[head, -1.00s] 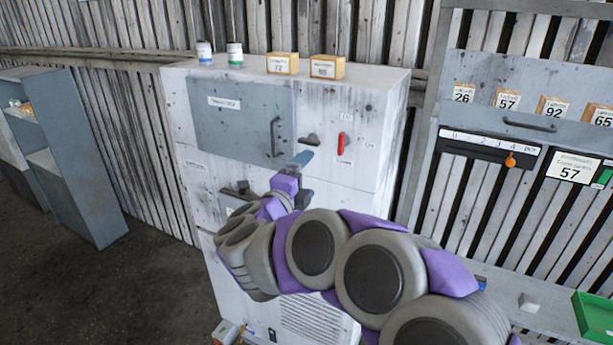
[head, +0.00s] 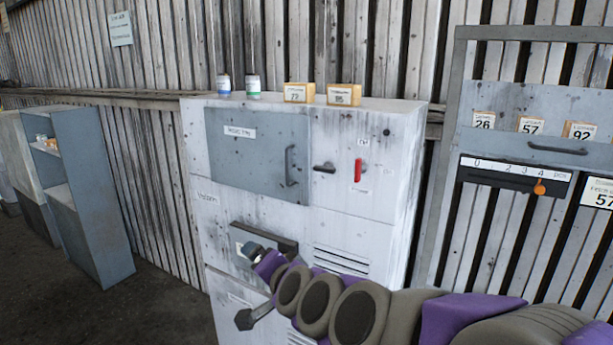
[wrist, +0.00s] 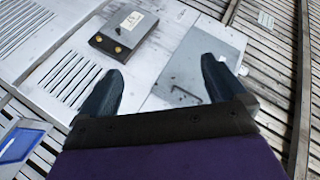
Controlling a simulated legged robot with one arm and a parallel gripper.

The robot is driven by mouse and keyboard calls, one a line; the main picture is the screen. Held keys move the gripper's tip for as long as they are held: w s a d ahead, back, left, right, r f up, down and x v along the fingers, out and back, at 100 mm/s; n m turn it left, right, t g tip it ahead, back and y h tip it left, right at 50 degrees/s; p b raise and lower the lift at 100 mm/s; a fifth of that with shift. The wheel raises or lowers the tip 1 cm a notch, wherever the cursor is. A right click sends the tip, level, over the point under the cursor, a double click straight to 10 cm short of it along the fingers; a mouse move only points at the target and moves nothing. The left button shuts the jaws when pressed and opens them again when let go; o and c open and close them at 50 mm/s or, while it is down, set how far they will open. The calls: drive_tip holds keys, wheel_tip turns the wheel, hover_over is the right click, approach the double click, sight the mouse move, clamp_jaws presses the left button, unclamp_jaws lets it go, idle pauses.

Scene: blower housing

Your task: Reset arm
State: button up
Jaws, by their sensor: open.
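My arm reaches in from the lower right in the head view, in front of a white blower cabinet (head: 235,200). My gripper is partly hidden by my arm there. In the wrist view my gripper (wrist: 157,86) shows two dark fingers spread wide, with nothing between them. Beyond the fingers are the cabinet's grey door (head: 245,150) with its handle (head: 290,166) and a dark panel (wrist: 123,34) with two brass-coloured studs. The grey door also shows in the wrist view (wrist: 198,68). Contact with the cabinet cannot be told.
A red lever (head: 358,170) and a dark handle (head: 324,167) are right of the door. Two jars (head: 238,86) and two numbered boxes (head: 320,94) stand on top. A grey shelf (head: 95,200) is left, and a rack with an orange-knobbed scale (head: 515,175) right. Floor shows between shelf and cabinet.

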drive_tip(key=s+d+f+n+g+h+b, duration=0.1)
drive_tip(key=s+d+f+n+g+b, duration=0.2)
drive_tip(key=s+f, duration=0.45)
drive_tip(key=s+d+f+n+g+h+b, duration=0.1)
drive_tip(key=s+d+f+n+g+b, duration=0.1)
drive_tip(key=s+d+f+g, duration=0.4)
drive_tip(key=s+d+f+g+h+b, duration=0.1)
drive_tip(key=s+d+f, duration=0.3)
drive_tip(key=s, duration=0.3)
drive_tip(key=s+d+f+g+h+b, duration=0.1)
drive_tip(key=s+d+f+g+h, duration=0.1)
drive_tip(key=s+d+f, duration=0.2)
drive_tip(key=s+d+f+n+g+h+b, duration=0.1)
drive_tip(key=s+d+f, duration=0.3)
drive_tip(key=s, duration=0.7)
drive_tip(key=shift+d+g+b, duration=0.35)
drive_tip(key=shift+g+b, duration=0.05)
drive_tip(key=shift+b, duration=0.05)
drive_tip(key=shift+f, duration=0.1)
